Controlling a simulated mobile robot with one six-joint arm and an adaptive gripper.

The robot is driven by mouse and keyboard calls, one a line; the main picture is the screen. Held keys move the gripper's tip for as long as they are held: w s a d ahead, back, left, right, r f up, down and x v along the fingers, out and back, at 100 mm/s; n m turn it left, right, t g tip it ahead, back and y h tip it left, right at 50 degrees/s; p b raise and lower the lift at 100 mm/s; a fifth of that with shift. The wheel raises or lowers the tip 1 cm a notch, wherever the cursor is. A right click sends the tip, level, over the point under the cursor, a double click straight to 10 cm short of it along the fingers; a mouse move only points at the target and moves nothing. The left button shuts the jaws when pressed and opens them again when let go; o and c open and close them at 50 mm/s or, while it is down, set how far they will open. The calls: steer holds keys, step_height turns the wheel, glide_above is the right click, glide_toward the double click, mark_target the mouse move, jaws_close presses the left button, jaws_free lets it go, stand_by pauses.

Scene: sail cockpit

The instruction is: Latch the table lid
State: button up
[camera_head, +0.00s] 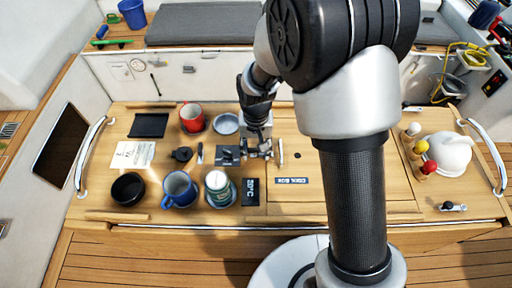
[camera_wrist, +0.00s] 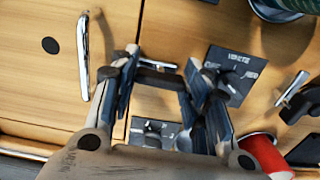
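The wooden table lid (camera_head: 310,185) carries a label reading COOL BOX and a slim metal handle (camera_head: 281,152); the handle also shows upright at left in the wrist view (camera_wrist: 83,55). My gripper (camera_head: 259,142) is low over the lid's left edge, just left of the handle. In the wrist view my gripper (camera_wrist: 161,62) has its fingers spread apart. A short dark bar with a bright edge (camera_wrist: 156,67), perhaps the latch, lies between the fingertips; I cannot tell whether they touch it. A dark plate with metal fittings (camera_wrist: 152,132) shows between the fingers. The latch's state is unclear.
Left of my gripper stand a red mug (camera_head: 192,118), a grey bowl (camera_head: 226,124), a blue mug (camera_head: 179,188), a green-and-white cup (camera_head: 219,188) and a black bowl (camera_head: 128,188). A labelled dark plate (camera_head: 228,155) is close by.

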mark_target(256, 149)
steer(key=o, duration=0.5)
steer(key=shift+s, duration=0.1)
step_height(256, 149, up, 12)
steer(key=shift+f, duration=0.1)
stand_by(0.4)
stand_by(0.4)
steer(key=s+d+r+t, duration=0.1)
steer(key=s+d+r, duration=0.2)
steer(key=s, duration=0.3)
steer(key=s+d+r+t+b, duration=0.1)
steer(key=s+d+r+t, duration=0.1)
steer(key=s+d+r, duration=0.2)
steer(key=s+d+r+t+b, duration=0.1)
steer(key=s+d+r, duration=0.2)
steer(key=s, duration=0.6)
steer(key=shift+s+d+r+n+t, duration=0.1)
steer(key=shift+d+r+n+t, duration=0.05)
steer(key=shift+d, duration=0.55)
steer(key=shift+s+d+r+n+t, duration=0.1)
steer(key=shift+d+n+t, duration=0.05)
steer(key=shift+d, duration=0.5)
